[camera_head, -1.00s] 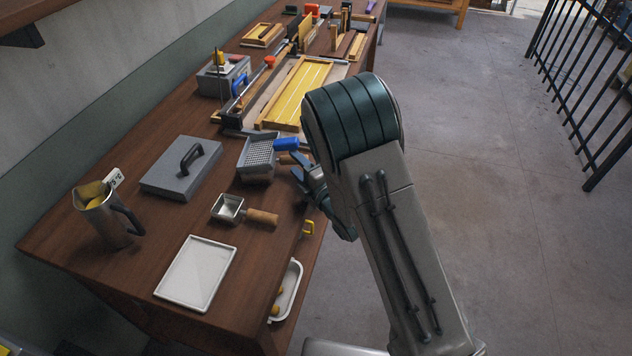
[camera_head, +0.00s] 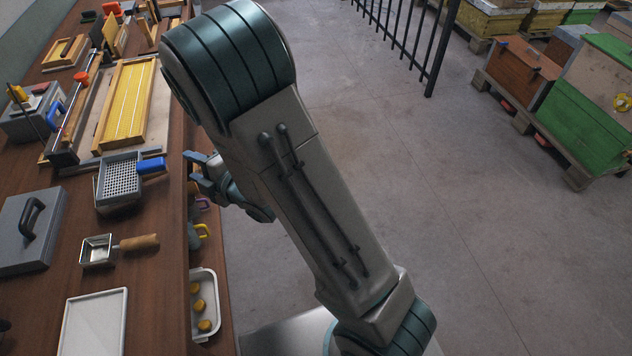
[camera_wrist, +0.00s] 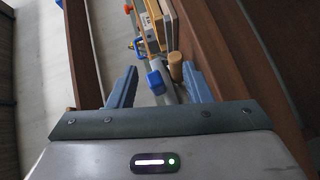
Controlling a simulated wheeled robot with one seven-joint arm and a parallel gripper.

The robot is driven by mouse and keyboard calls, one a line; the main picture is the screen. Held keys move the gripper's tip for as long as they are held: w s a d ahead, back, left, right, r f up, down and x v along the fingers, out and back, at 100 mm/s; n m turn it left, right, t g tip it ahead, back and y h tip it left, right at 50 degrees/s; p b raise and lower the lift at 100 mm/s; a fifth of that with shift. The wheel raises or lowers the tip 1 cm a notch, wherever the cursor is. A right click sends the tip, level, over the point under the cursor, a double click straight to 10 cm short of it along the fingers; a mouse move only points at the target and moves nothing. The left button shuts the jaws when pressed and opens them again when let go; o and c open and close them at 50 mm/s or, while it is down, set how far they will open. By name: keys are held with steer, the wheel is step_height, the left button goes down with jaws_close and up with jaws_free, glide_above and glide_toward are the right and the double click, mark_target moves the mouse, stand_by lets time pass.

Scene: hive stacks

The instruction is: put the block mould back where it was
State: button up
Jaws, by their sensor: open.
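A small square metal mould with a wooden handle (camera_head: 97,249) lies flat and empty on the table in the head view. A grey slab with a black handle (camera_head: 30,228) lies left of it; I cannot tell for certain which of these is the block mould. My gripper (camera_head: 195,170) is at the table's right edge, right of a perforated grey tray with a blue handle (camera_head: 120,180), partly hidden by my arm. In the wrist view my gripper (camera_wrist: 160,69) is open, with nothing clearly held. A blue handle (camera_wrist: 155,82) shows between the fingers, seemingly beyond them.
A white tray (camera_head: 94,325) lies at the table front. A white dish with yellow pieces (camera_head: 203,300) sits on a lower ledge. A yellow frame (camera_head: 127,100) and tools occupy the table's back.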

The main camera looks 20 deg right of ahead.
steer(key=s+d+r+m+g+h, duration=0.1)
steer(key=d+r+m+g+h, duration=0.1)
steer(key=d+m+h, duration=0.35)
steer(key=s+d+r+m+g+h, duration=0.1)
steer(key=d+r+m+h, duration=0.2)
steer(key=d+m, duration=0.5)
steer(key=s+d+r+m+g, duration=0.1)
steer(key=s+d+m+g, duration=0.1)
steer(key=s, duration=0.4)
steer(key=s+d+r+m+g+h, duration=0.1)
steer(key=s+d+r+m+g, duration=0.1)
steer(key=s, duration=0.5)
steer(key=s+d+r+m+g, duration=0.1)
steer(key=s+d+m+g, duration=0.2)
steer(key=s+m, duration=0.3)
steer(key=shift+s+d+r, duration=0.3)
steer(key=shift+d+r, duration=0.1)
steer(key=shift+d, duration=0.45)
